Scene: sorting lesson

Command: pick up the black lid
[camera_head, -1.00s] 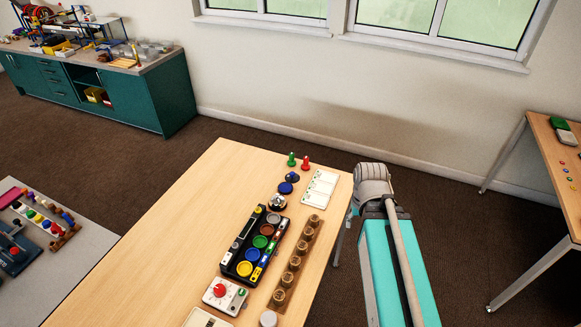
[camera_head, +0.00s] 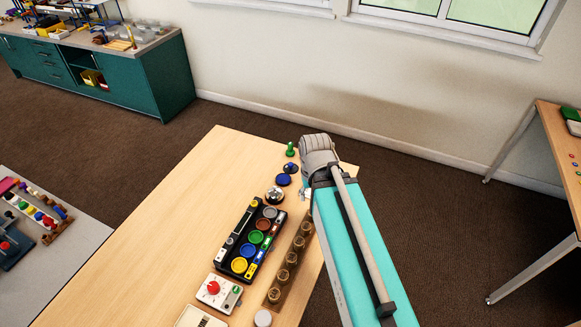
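No lid is clearly plain black from here. A small dark disc with a blue top (camera_head: 290,168) sits near the far end of the wooden table (camera_head: 185,225). A flat blue disc (camera_head: 283,180) lies just in front of it. My arm reaches over the table's right side, and its grey joint (camera_head: 319,150) is just right of these discs. A small metallic piece beside the arm may be part of my gripper (camera_head: 304,193). The rest of the gripper is hidden by the arm, so its opening cannot be seen.
A silver round piece (camera_head: 274,194) stands behind a black tray (camera_head: 226,254) with coloured round pieces. A brown rack (camera_head: 272,297) holds several clear cups. A white box with a red knob (camera_head: 218,292) is nearer. A green peg (camera_head: 290,149) stands at the back. The table's left side is clear.

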